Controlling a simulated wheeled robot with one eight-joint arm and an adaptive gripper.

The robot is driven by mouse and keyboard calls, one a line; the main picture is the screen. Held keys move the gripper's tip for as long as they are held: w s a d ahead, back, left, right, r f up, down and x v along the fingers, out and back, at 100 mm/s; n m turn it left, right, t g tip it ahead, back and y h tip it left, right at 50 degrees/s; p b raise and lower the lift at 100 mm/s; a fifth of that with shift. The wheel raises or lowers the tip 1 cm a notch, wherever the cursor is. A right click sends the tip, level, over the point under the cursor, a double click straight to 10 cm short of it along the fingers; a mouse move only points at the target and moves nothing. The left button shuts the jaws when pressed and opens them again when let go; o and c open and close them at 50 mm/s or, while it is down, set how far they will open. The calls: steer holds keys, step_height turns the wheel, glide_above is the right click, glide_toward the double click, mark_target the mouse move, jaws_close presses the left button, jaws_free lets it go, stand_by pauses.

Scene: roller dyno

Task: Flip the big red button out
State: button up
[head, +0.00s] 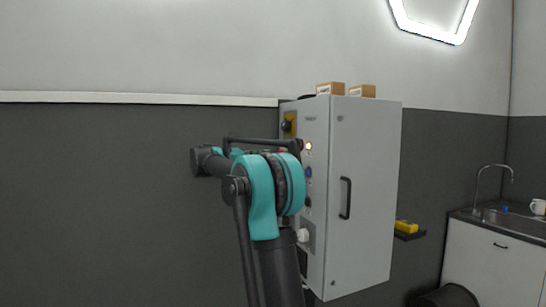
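The grey control cabinet (362,190) stands against the wall, right of centre in the head view. Its narrow left side carries the controls. A small patch of red (298,146) shows at the top edge of my arm, next to a lit yellowish lamp; it may be part of the big red button, mostly hidden. I cannot tell whether the button is pushed in or out. My teal and black arm covers much of the control side. I cannot make out my gripper or its fingers.
A yellow and black switch (289,124) sits high on the control side, with a blue button (308,172) below the lamp. The cabinet door has a black handle (345,198). Small boxes (331,89) stand on top. A yellow device (406,226) and a sink counter (490,222) are right.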

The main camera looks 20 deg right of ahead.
steer(key=a, duration=0.8)
steer(key=s+d+f+m+y, duration=0.1)
steer(key=s+f+m+y, duration=0.15)
steer(key=s+f, duration=0.55)
steer(key=s+d+f+m+t+y, duration=0.1)
steer(key=s+d+f+m+y, duration=0.2)
steer(key=f, duration=0.9)
steer(key=s+f+m+y, duration=0.1)
steer(key=s+f+y, duration=0.4)
steer(key=f, duration=0.5)
steer(key=s+a+f+m+t+y, duration=0.1)
steer(key=s+a+f+m+y, duration=0.2)
steer(key=s+f, duration=0.8)
steer(key=s+a+f+m+t+y, duration=0.1)
steer(key=s+a+f+m+y, duration=0.3)
steer(key=s+a+f+m, duration=0.3)
steer(key=s+a+f, duration=0.1)
steer(key=s+f, duration=0.3)
steer(key=shift+a+f+t, duration=0.15)
steer(key=shift+f+t, duration=0.05)
steer(key=shift+t, duration=0.1)
steer(key=shift+y, duration=0.25)
